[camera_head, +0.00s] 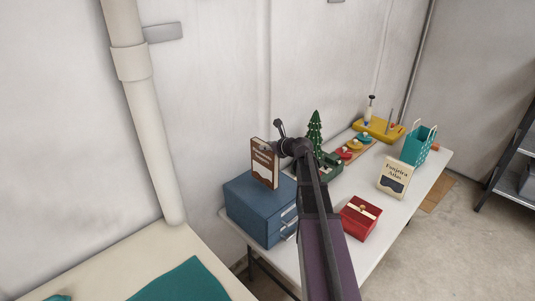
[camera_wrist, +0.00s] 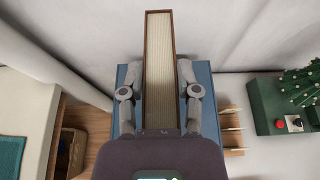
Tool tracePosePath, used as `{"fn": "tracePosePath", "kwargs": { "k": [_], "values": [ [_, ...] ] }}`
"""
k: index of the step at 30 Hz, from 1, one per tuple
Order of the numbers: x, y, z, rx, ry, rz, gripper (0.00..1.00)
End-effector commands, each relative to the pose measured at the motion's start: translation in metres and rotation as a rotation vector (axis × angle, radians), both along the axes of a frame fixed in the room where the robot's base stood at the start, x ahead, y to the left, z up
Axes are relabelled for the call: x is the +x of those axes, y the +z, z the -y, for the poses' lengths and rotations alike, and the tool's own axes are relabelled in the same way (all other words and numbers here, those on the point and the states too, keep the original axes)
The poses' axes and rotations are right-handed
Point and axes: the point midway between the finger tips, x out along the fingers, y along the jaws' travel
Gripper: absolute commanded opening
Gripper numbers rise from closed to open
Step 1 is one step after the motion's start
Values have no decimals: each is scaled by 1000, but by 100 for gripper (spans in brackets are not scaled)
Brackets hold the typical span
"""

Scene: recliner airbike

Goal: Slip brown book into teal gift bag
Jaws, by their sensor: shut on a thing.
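The brown book (camera_head: 263,164) with white lettering is upright in the head view, over the blue drawer box. In the wrist view the brown book (camera_wrist: 159,60) shows its cream page edge between my fingers. My gripper (camera_wrist: 160,75) is shut on it; in the head view my gripper (camera_head: 277,150) is at the book's right side, partly hidden by the arm. I cannot tell whether the book touches the box top. The teal gift bag (camera_head: 416,146) with pale handles stands upright at the far right end of the white table, well apart from my gripper.
The blue drawer box (camera_head: 246,217) is below the book. A small green tree (camera_head: 315,135), a red gift box (camera_head: 360,218), a cream book (camera_head: 394,177) and a yellow tray (camera_head: 377,130) stand on the white table (camera_head: 376,240). Bare tabletop shows around the red box.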

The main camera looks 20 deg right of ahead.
Motion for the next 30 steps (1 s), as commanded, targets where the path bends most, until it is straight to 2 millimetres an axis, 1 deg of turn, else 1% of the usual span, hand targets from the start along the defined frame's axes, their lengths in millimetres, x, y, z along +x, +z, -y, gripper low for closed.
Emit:
{"fn": "tracePosePath", "kwargs": {
  "k": [1,9,22,27,28,29,30],
  "values": [
    [0,-7,0,1,0,1,0],
    [0,-25,1,1,-1,1,0],
    [0,-26,1,1,-1,1,0],
    [0,-30,1,1,-1,1,0],
    [-1,-30,1,0,-1,0,45],
    [0,-29,1,0,-1,0,54],
    [-1,-29,1,0,-1,0,66]
  ]
}}
